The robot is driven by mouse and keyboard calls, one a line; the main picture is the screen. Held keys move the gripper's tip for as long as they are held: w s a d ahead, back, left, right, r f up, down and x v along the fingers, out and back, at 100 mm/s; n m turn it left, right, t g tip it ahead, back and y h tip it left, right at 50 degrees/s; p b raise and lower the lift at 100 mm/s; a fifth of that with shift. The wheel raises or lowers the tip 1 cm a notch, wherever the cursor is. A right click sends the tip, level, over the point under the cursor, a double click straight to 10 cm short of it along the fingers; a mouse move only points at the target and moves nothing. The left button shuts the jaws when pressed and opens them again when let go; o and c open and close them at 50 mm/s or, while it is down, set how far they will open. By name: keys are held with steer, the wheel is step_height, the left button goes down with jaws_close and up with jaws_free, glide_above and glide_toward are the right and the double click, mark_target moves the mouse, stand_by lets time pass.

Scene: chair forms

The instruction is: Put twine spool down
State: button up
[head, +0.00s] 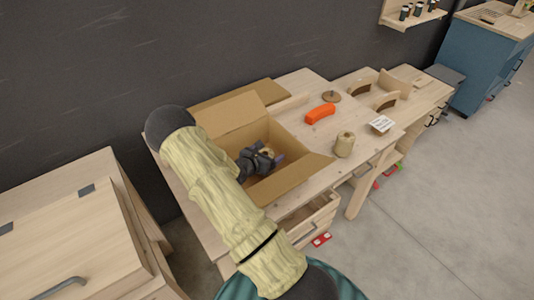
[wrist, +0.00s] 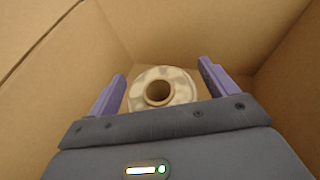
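A pale spool with a round dark hole, taken as the twine spool (wrist: 178,80), is inside the cardboard box (head: 290,186). It stands with its hole facing my wrist camera. My gripper (wrist: 162,82) is down in the box, with a purple finger on either side of the spool. The fingers are spread, with a narrow gap visible at the left of the spool. Contact on the right is hard to tell. In the head view my gripper and arm hide most of the spool, and its underside is hidden.
The open box stands on a wooden workbench (head: 310,213). To its right are a beige spool-like cylinder (head: 344,145), an orange object (head: 320,113), a small brown round item (head: 331,96) and a white card (head: 381,124). Box walls surround my gripper closely.

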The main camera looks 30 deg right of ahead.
steer(key=shift+r, duration=0.25)
steer(key=shift+s+a, duration=0.1)
steer(key=shift+a, duration=0.3)
steer(key=b+v, duration=0.1)
steer(key=v, duration=0.5)
steer(key=shift+a+r, duration=0.2)
steer(key=shift+a, duration=0.05)
